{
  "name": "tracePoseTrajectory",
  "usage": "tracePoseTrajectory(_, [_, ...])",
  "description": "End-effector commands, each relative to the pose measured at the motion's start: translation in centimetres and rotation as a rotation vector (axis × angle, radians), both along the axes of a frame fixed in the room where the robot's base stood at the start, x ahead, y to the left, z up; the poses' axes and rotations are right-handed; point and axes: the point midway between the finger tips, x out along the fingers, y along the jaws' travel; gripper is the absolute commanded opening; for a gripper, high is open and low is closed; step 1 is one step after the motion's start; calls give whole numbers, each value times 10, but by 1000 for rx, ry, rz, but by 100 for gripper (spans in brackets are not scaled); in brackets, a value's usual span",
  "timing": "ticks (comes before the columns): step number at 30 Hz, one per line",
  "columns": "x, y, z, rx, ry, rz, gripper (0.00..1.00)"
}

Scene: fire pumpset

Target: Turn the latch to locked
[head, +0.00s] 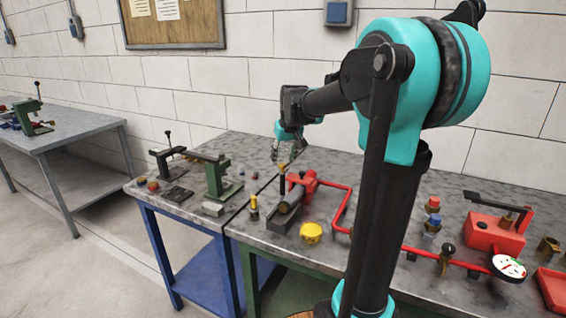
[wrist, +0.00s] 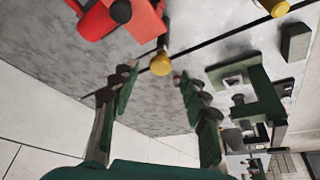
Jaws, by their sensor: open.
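No part is clearly marked as a latch, so I cannot tell which one it is. A small yellow knob on a post (wrist: 160,65) stands beside the red pump part (wrist: 140,18), just past my fingertips in the wrist view. It seems to be the small knobbed post (head: 283,172) near the back of the bench in the head view. My gripper (wrist: 155,78) is open, with nothing between its fingers. In the head view my gripper (head: 287,152) hangs above the back of the bench, apart from the parts below.
A green press-like device (head: 217,176) stands left of the bench seam; it is at the right in the wrist view (wrist: 262,98). Red piping (head: 342,208), a yellow cap (head: 311,232), and a gauge (head: 508,267) lie on the right bench. A block wall is behind.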

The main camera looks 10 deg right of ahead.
Motion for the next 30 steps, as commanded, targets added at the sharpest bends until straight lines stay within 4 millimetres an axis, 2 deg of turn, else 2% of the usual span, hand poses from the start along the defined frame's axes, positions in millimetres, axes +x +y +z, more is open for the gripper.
tracePoseTrajectory(6, [8, 1, -19, 0, 0, 0, 46])
tracePoseTrajectory(17, [9, 1, -23, 0, 0, 0, 44])
tracePoseTrajectory(27, [9, 1, -23, 0, 0, 0, 2])
tracePoseTrajectory(30, [9, 2, -23, 0, 0, 0, 0])
